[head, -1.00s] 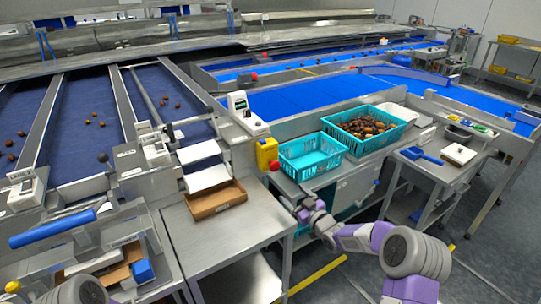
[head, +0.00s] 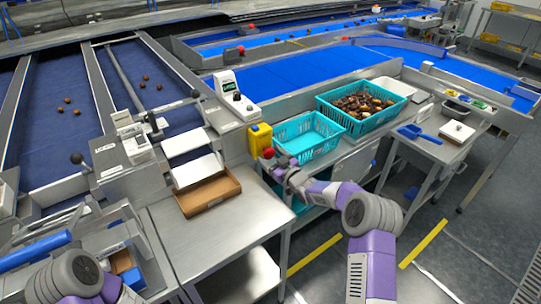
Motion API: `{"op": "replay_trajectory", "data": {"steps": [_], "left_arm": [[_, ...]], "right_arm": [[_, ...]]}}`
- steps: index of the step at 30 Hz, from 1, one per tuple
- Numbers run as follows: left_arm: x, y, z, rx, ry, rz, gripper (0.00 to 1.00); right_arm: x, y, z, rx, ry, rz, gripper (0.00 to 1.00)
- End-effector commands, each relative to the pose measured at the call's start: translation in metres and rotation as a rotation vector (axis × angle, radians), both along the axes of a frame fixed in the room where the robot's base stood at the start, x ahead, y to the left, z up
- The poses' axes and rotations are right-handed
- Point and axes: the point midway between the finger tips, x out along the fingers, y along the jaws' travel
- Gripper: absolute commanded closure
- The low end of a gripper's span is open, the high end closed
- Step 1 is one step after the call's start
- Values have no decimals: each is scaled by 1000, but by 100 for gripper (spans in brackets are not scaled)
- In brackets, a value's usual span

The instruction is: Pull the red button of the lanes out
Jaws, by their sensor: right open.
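The red button (head: 268,153) sticks out of the front of a yellow box (head: 259,137) at the lanes' right end, beside the white control unit. My right gripper (head: 274,166) is open, with its fingers close below and beside the red button. I cannot tell whether they touch it. The gripper hides part of the area under the button. My left arm shows at the bottom left, but its gripper is not visible.
A cardboard tray (head: 208,194) lies on the steel table (head: 215,235) to the left. Other red buttons (head: 241,50) sit further back.

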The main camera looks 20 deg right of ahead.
Motion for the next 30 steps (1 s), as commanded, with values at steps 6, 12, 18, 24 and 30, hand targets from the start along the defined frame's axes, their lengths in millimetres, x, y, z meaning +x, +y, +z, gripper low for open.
{"op": "replay_trajectory", "data": {"steps": [6,12,18,24,30], "left_arm": [[0,0,1,0,0,0,100],[0,0,1,0,0,0,100],[0,0,1,0,0,0,100],[0,0,1,0,0,0,100],[0,0,-2,0,0,0,100]], "right_arm": [[5,2,0,0,-1,0,24],[5,2,0,0,-1,0,28],[5,2,0,0,-1,0,58],[5,2,0,0,0,0,89],[4,1,0,0,-1,0,100]]}}
